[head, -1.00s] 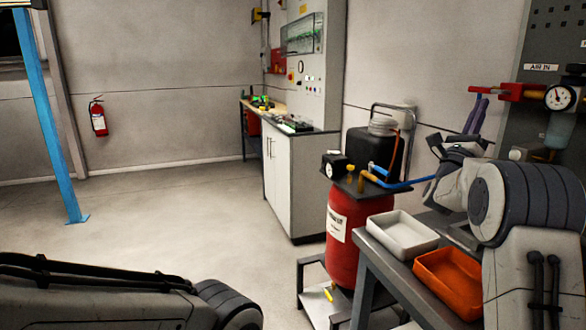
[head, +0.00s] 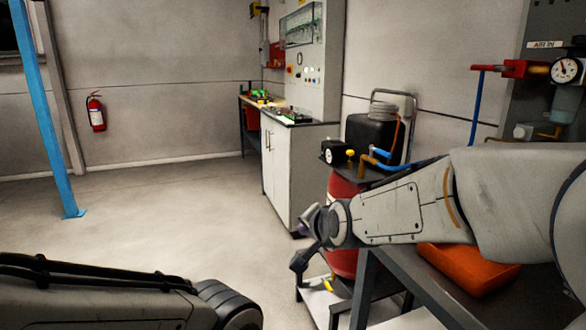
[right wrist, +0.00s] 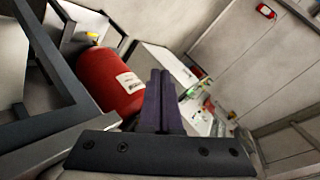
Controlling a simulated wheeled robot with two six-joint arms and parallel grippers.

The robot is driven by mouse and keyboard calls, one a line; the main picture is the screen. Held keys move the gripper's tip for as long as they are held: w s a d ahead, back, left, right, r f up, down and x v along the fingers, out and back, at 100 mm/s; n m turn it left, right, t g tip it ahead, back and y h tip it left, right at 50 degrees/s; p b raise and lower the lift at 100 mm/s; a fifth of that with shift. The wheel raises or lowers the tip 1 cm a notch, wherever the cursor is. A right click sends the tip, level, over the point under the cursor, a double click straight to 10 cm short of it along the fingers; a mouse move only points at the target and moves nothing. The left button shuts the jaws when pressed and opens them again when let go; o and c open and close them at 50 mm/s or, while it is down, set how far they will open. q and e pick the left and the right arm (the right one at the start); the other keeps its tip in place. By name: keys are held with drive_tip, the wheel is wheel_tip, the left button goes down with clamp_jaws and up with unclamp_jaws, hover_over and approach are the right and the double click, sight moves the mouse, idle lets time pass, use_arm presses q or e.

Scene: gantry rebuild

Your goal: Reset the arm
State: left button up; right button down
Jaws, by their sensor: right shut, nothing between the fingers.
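My right arm reaches in from the right in the head view, across the workbench. My right gripper (head: 304,240) is at its left end, in front of the red tank (head: 343,262). In the right wrist view my right gripper's purple fingers (right wrist: 161,98) are together with nothing between them. The red tank (right wrist: 108,78) shows beside them on the left there. My left arm lies along the lower left of the head view; its gripper is out of frame.
An orange tray (head: 470,268) sits on the dark bench (head: 440,300), partly behind my right arm. A gauge (head: 565,70) and red valve stand at upper right. A white cabinet (head: 278,175) stands behind. Open floor (head: 150,225) lies at left.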

drive_tip(key=s+d+f+n+g+h+b, duration=0.1)
drive_tip(key=s+f+n+g, duration=0.3)
drive_tip(key=s, duration=0.7)
drive_tip(key=s+f+n+g+h+b, duration=0.1)
drive_tip(key=s+f+n+g, duration=0.2)
drive_tip(key=s+f+n, duration=0.5)
drive_tip(key=s+d+f+n+g+b, duration=0.1)
drive_tip(key=s+f+n+g, duration=0.2)
drive_tip(key=s, duration=1)
wheel_tip(320, 180, up, 24)
drive_tip(key=p, duration=2.4)
drive_tip(key=shift+d+g+h, duration=0.15)
drive_tip(key=shift+g+h, duration=0.15)
drive_tip(key=shift+r, duration=0.1)
